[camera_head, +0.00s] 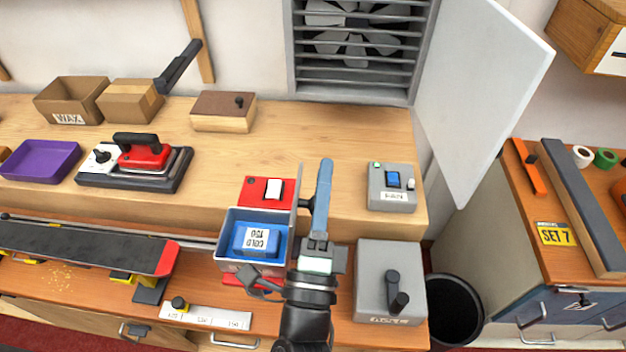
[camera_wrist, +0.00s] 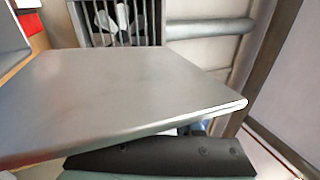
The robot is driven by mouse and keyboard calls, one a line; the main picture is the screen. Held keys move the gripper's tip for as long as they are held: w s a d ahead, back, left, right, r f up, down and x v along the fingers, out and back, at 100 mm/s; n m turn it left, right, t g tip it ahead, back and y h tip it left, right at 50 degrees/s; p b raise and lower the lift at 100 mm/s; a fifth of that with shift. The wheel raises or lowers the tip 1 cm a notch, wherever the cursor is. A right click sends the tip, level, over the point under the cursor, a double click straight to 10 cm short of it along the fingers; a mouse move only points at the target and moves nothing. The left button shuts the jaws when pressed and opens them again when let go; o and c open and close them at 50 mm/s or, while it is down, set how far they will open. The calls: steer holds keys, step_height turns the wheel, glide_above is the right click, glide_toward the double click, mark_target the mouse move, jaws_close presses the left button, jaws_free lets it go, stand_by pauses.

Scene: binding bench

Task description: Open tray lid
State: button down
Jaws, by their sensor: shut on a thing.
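The tray (camera_head: 222,264) is an open metal box at the bench's front edge. A blue block labelled COLD 150 (camera_head: 243,239) lies in it. The grey lid (camera_head: 297,190) stands about upright at the tray's right side, seen nearly edge-on. My gripper (camera_head: 322,195) is just right of the lid and shut at the dark knob (camera_head: 306,204) on its outer face; the fingers hide part of the contact. In the wrist view the lid (camera_wrist: 120,95) fills the middle as a broad grey plate, with a dark gripper part (camera_wrist: 160,158) below it.
A red switch box (camera_head: 258,192) stands behind the tray. A grey FAN box (camera_head: 392,190) and a grey box with a lever (camera_head: 375,270) are to the right. A black bin (camera_head: 455,310) stands beyond the bench's right edge. A ruler plate (camera_head: 205,316) lies front left.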

steer(key=shift+d+f, duration=0.1)
steer(key=shift+d, duration=0.05)
stand_by(0.4)
steer(key=c, duration=0.6)
jaws_free()
steer(key=shift+s, duration=0.1)
steer(key=b+v, duration=0.5)
steer(key=v, duration=0.8)
